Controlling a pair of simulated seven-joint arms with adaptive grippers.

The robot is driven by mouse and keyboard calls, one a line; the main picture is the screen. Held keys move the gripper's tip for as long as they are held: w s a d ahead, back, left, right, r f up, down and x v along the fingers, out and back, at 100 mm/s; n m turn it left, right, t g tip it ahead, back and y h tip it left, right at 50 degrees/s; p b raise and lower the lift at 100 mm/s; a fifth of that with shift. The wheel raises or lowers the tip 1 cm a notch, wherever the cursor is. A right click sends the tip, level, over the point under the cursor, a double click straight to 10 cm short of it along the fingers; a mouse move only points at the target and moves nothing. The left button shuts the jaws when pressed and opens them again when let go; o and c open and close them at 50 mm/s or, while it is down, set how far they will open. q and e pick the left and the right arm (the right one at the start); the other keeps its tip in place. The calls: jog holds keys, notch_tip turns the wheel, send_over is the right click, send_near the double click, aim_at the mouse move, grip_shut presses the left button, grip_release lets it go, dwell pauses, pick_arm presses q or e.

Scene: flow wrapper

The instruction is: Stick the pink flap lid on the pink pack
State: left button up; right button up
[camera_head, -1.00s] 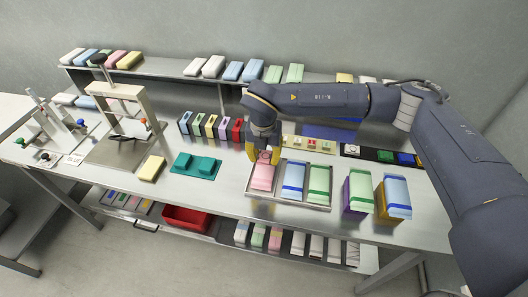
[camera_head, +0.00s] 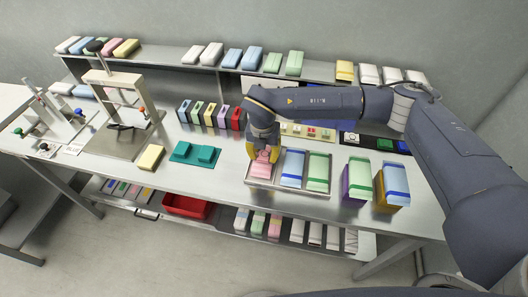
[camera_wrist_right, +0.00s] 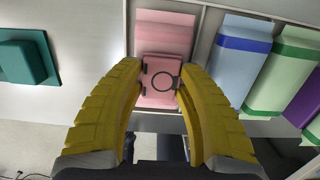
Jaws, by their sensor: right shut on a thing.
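My right gripper (camera_head: 263,154) is shut on the pink flap lid (camera_wrist_right: 161,78), a small pink piece with a dark ring on its face. In the right wrist view its yellow fingers (camera_wrist_right: 161,88) grip the lid at both sides. The pink pack (camera_head: 258,172) lies in the left slot of a metal tray (camera_head: 318,194). It also shows in the right wrist view (camera_wrist_right: 165,35), behind the lid. The lid is over the pack's top; I cannot tell whether they touch. My left gripper is not in view.
A blue-banded pack (camera_head: 292,168) and a green-banded pack (camera_head: 318,172) lie right of the pink pack in the tray. Two taller packs (camera_head: 391,185) stand further right. A teal fixture (camera_head: 195,153) and a yellow block (camera_head: 151,158) are at left, with bare tabletop between.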

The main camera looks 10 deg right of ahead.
jog(key=shift+f, duration=0.35)
dwell(1.1)
jog(key=o, duration=0.8)
jog(key=r, duration=0.4)
jog(key=s+r, duration=0.1)
jog(key=r, duration=0.7)
jog(key=shift+s+a, duration=0.2)
jog(key=shift+a, duration=0.05)
